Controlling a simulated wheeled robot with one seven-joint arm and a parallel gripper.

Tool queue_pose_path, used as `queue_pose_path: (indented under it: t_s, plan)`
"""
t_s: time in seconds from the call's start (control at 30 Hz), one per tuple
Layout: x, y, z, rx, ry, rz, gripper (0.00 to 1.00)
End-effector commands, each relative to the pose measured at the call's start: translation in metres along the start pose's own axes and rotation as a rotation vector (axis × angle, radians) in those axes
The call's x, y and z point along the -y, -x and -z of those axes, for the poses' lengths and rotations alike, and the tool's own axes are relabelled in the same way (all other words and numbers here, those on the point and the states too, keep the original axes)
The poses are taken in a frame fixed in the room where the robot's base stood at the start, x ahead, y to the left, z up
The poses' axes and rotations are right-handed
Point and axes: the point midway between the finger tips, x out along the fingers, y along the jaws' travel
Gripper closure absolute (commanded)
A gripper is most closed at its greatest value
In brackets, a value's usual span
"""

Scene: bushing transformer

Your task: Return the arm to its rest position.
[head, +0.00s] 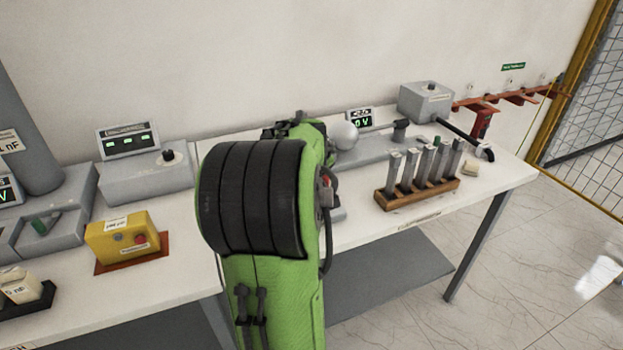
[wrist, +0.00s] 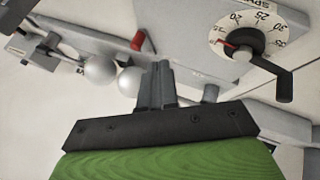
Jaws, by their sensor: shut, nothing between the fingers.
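My gripper (wrist: 157,85) shows in the wrist view with its two grey fingers together and nothing between them. It is over the bench by two silver spheres (wrist: 115,75) and a dial with a black crank (wrist: 243,43). I cannot tell whether the fingers touch anything behind them. In the head view my green arm with a black ribbed joint stands in front of the bench and hides the gripper and part of the apparatus. One silver sphere (head: 345,135) shows just right of the arm.
The white bench (head: 360,235) holds a wooden rack (head: 418,194) of several grey pieces, a grey box (head: 425,102), a yellow button box (head: 122,237) and a display (head: 128,141). A wall rack (head: 510,98) is at right. The floor (head: 530,270) at right is clear.

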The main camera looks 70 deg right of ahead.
Motion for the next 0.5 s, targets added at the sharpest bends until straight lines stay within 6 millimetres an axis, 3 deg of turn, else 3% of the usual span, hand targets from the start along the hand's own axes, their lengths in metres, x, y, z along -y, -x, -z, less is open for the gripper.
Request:
queue_pose_path:
  t_s: [0.4, 0.5]
  plan:
    - [0.0, 0.0, 0.0, -0.001, 0.0, 0.0, 1.0]
    - [0.013, 0.009, 0.008, -0.019, 0.001, 0.026, 1.0]
